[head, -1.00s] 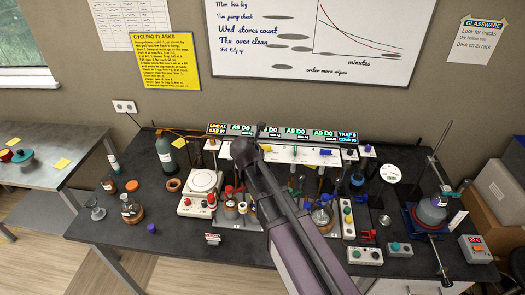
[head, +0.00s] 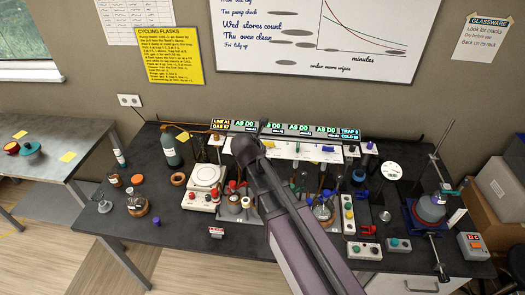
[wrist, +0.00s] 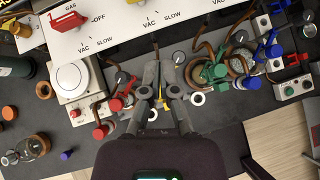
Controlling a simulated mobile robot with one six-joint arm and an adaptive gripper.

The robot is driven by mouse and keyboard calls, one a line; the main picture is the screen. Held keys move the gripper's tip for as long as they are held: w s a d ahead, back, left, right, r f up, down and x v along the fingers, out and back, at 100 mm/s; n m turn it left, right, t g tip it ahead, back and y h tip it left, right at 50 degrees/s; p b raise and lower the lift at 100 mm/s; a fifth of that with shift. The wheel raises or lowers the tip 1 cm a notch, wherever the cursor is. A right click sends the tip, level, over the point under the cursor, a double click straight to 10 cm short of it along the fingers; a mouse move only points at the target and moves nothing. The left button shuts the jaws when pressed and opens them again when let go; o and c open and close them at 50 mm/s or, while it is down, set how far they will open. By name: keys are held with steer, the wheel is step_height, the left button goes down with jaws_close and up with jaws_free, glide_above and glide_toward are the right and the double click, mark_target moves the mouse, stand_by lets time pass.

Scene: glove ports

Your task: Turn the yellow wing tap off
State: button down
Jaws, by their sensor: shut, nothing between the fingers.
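In the wrist view, a yellow wing tap (wrist: 134,2) is cut by the top edge, on a white panel (wrist: 112,36) marked VAC and SLOW. Its full handle and angle are hidden. My gripper (wrist: 160,72) is shut and empty, below the panel's front edge in that view and apart from the tap. A second yellow part (wrist: 161,99) shows between the finger links; what it belongs to is unclear.
A red tap (wrist: 68,20) marked GAS is left of the yellow one. Below the panel stand a hotplate (wrist: 75,80), red clamps (wrist: 116,104), green clamps (wrist: 213,71) and blue ones (wrist: 268,48). Bare black bench (head: 175,222) shows at the front left.

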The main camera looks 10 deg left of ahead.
steer(key=s+d+f+m+g, duration=0.2)
steer(key=s+d+m, duration=0.1)
steer(key=d+m, duration=0.5)
steer(key=s+d+f+m+g+y, duration=0.1)
steer(key=s+d+f+m+g, duration=0.15)
steer(key=d+m, duration=0.55)
steer(key=s+d+f+m+g, duration=0.15)
steer(key=s+d+m, duration=0.35)
steer(key=m, duration=0.5)
steer(key=s+d+f+m+g+b, duration=0.1)
steer(key=s+d+f+m+b, duration=0.1)
steer(key=f+b, duration=0.5)
steer(key=s+d+f+m+g+y+b, duration=0.1)
steer(key=s+d+f+m+b, duration=0.1)
steer(key=f+b, duration=0.5)
steer(key=s+m+b, duration=0.1)
steer(key=m, duration=0.1)
steer(key=shift+d+f+m+g+y, duration=0.2)
steer(key=shift+f+m+g+y, duration=0.1)
steer(key=shift+a, duration=0.1)
